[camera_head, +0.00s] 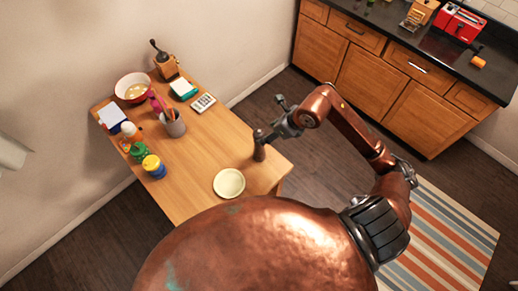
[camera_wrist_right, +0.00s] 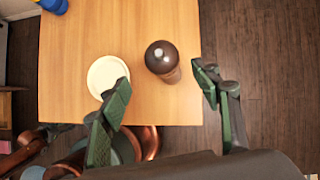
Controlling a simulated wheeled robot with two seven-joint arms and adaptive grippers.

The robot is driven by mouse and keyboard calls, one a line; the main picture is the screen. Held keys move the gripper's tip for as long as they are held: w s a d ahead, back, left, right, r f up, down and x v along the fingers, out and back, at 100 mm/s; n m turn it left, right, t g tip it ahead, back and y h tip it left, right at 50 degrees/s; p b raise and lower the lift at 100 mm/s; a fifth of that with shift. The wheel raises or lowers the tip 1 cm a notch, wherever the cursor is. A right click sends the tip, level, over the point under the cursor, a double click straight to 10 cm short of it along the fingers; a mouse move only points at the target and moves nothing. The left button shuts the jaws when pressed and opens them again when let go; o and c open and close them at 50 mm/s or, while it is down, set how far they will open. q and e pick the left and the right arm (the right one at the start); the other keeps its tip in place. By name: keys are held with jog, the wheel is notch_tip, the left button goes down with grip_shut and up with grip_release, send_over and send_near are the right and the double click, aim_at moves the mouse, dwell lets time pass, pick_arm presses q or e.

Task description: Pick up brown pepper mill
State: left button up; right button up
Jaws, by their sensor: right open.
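The brown pepper mill (camera_head: 259,146) stands upright near the right edge of the wooden table in the head view. In the right wrist view the pepper mill (camera_wrist_right: 163,60) is seen from above, with a pale knob on top. My right gripper (camera_head: 281,115) is just beside and above the mill in the head view. In the wrist view its two green fingers (camera_wrist_right: 165,92) are spread apart, with the mill beyond and between them. Nothing is held.
The wooden table (camera_head: 205,150) carries a cream plate (camera_head: 229,183) close to the mill. A pen cup (camera_head: 173,123), a red bowl (camera_head: 133,88), a coffee grinder (camera_head: 165,64) and several bottles stand farther left. A dark counter (camera_head: 425,40) stands at the back right.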

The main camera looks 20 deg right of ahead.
aim_at(262, 134)
jog(key=p+x, duration=0.1)
jog(key=x, duration=0.2)
jog(key=p+x, duration=0.1)
jog(key=x, duration=0.3)
jog(key=shift+w+d, duration=0.1)
jog(key=shift+w, duration=0.3)
jog(key=shift+w+f, duration=0.1)
jog(key=shift+f, duration=0.15)
jog(key=shift+c, duration=0.3)
grip_shut()
